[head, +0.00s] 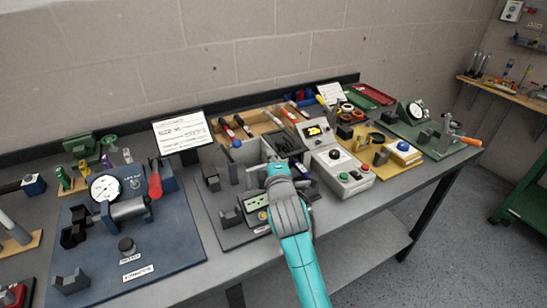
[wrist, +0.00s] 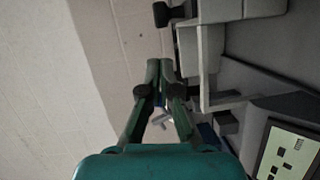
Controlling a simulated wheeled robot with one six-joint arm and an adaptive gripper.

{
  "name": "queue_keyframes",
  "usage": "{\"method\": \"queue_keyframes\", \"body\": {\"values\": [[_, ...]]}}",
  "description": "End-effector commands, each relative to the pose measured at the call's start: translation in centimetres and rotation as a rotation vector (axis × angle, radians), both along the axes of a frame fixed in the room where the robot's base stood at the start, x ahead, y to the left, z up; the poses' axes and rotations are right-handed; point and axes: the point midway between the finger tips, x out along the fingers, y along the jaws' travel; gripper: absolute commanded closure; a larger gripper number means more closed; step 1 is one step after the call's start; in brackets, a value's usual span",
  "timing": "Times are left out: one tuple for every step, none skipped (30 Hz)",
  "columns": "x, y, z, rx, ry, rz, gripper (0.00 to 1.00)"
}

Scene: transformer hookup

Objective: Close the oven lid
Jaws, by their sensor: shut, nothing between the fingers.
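A grey box with a lit yellow display (head: 313,131) stands near the middle of the bench in the head view. A dark open tray-like part (head: 287,143) lies just left of it; I cannot tell for sure whether this is the oven or its lid. My gripper (head: 272,164) is in front of that part and hides some of it. In the wrist view my gripper's fingers (wrist: 160,75) are together and empty. Beside the fingertips is a pale grey block (wrist: 212,40) with a black knob (wrist: 162,14). Whether the fingers touch the block is unclear.
A control box with buttons (head: 341,172) stands right of my arm. A blue plate with a gauge (head: 105,187) is at left. A white card (head: 182,131) stands behind.

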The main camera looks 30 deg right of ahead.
Motion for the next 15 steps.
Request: {"method": "queue_keyframes", "body": {"values": [[-0.9, 0.2, 0.0, 0.000, 0.001, 0.000, 1.00], [-1.3, 0.4, 0.0, 0.001, 0.002, 0.000, 1.00], [-1.9, 0.6, 0.1, 0.001, 0.002, 0.000, 1.00], [-2.4, 0.8, 0.1, 0.001, 0.002, 0.001, 1.00], [-2.9, 1.0, 0.2, 0.000, 0.001, 0.001, 1.00], [-3.6, 1.1, 0.2, 0.000, 0.001, 0.001, 1.00], [-4.1, 1.3, 0.3, 0.001, 0.002, 0.000, 1.00], [-4.6, 1.4, 0.3, 0.001, 0.002, 0.000, 1.00], [-5.2, 1.7, 0.4, 0.001, 0.002, 0.000, 1.00], [-5.7, 1.8, 0.4, 0.001, 0.002, 0.000, 1.00], [-6.2, 2.0, 0.5, 0.002, 0.001, 0.001, 1.00], [-6.7, 2.2, 0.6, 0.001, 0.001, 0.001, 1.00], [-7.1, 2.3, 0.6, 0.002, 0.001, 0.001, 1.00], [-7.4, 2.4, 0.6, 0.001, 0.003, 0.000, 1.00], [-7.8, 2.5, 0.7, 0.001, 0.002, 0.000, 1.00]]}}
